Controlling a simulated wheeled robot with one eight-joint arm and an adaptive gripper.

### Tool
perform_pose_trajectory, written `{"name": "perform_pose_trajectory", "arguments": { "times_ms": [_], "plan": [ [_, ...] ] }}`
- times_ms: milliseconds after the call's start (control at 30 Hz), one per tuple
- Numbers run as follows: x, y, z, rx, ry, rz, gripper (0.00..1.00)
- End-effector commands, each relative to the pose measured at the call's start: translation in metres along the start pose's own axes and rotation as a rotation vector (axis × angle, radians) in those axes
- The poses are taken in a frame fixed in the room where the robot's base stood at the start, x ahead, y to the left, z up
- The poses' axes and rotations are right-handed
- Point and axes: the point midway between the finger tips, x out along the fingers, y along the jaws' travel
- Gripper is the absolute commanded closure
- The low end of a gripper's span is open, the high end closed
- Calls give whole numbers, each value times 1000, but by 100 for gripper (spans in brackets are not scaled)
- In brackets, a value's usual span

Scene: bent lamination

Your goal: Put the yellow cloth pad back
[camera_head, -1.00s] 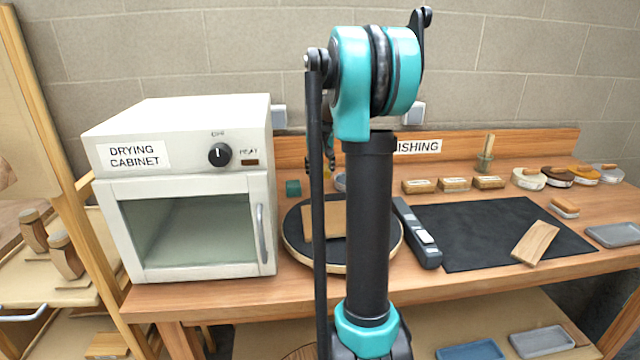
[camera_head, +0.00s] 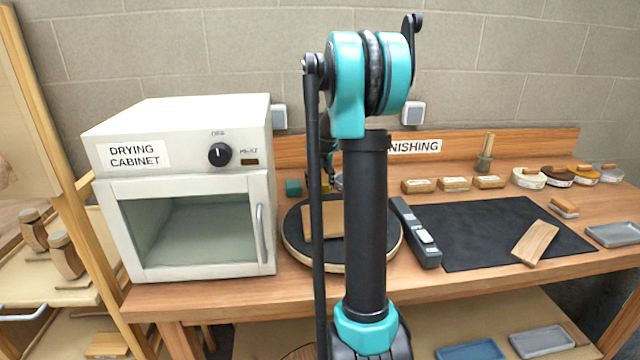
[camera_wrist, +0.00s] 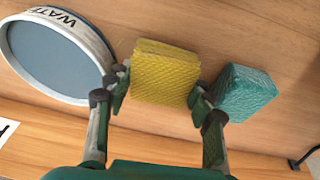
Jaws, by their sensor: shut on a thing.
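The yellow cloth pad (camera_wrist: 165,72) is between the two fingers of my gripper (camera_wrist: 158,88) in the wrist view, and the gripper is shut on it. It is close over the wooden bench top; I cannot tell if it touches it. The teal pad (camera_wrist: 246,93) lies just right of my right finger. In the head view the teal pad (camera_head: 293,187) stands at the back of the bench, right of the drying cabinet. A bit of yellow shows beside it, and my arm hides most of my gripper.
A round dish of water (camera_wrist: 58,55), its label partly cut off, stands left of my left finger. The drying cabinet (camera_head: 180,185) is at the left. A round turntable (camera_head: 290,245) with a board on it and a dark mat (camera_head: 480,235) lie in front.

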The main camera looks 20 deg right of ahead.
Motion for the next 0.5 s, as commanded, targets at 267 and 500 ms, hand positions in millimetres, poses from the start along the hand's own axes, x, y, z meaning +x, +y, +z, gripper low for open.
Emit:
{"name": "perform_pose_trajectory", "arguments": {
  "times_ms": [267, 500],
  "plan": [
    [7, 0, 4, -1, -3, 0, 88],
    [7, 0, 4, -1, -4, 1, 38]
  ]
}}
